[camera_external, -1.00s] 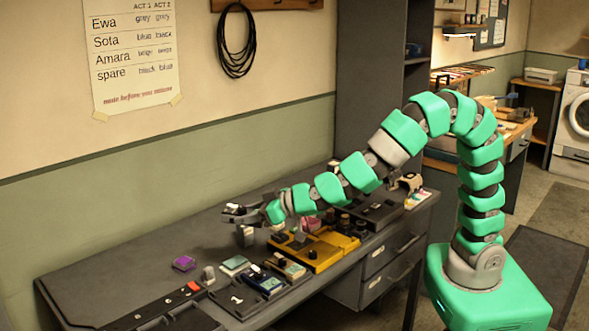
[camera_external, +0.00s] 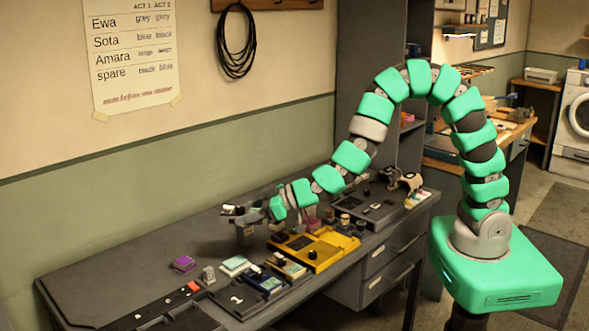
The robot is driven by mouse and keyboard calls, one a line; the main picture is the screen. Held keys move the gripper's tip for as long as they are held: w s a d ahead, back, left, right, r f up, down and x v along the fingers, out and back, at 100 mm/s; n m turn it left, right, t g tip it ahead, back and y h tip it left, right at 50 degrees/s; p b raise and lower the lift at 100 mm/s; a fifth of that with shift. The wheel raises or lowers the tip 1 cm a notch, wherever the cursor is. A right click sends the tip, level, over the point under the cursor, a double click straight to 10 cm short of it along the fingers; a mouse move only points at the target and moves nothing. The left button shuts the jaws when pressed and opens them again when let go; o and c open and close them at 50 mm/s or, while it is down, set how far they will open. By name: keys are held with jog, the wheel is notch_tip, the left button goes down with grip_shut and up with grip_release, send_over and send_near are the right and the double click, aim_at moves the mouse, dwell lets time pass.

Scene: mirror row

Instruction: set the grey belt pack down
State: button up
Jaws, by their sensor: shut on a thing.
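My gripper (camera_external: 234,210) is over the dark dressing table, toward the wall side and left of the yellow box. It is shut on the grey belt pack (camera_external: 244,237), a small grey block that shows just below the fingers. The pack hangs upright, very close to the table top. I cannot tell whether its underside touches the table. The fingers and the wrist hide its upper part.
A yellow box (camera_external: 322,252) is right of the pack. In front are a tray marked 1 (camera_external: 236,300) with several small packs, a small grey upright piece (camera_external: 208,275) and a purple block (camera_external: 183,263). The table's left part is mostly clear.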

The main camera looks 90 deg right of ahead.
jog(key=shift+w+a+r+n+y+p, duration=0.15)
jog(key=shift+a+r+n+y+p, duration=0.3)
jog(key=shift+p, duration=1)
notch_tip(320, 180, down, 5)
jog(key=b, duration=0.5)
jog(key=shift+r, duration=0.15)
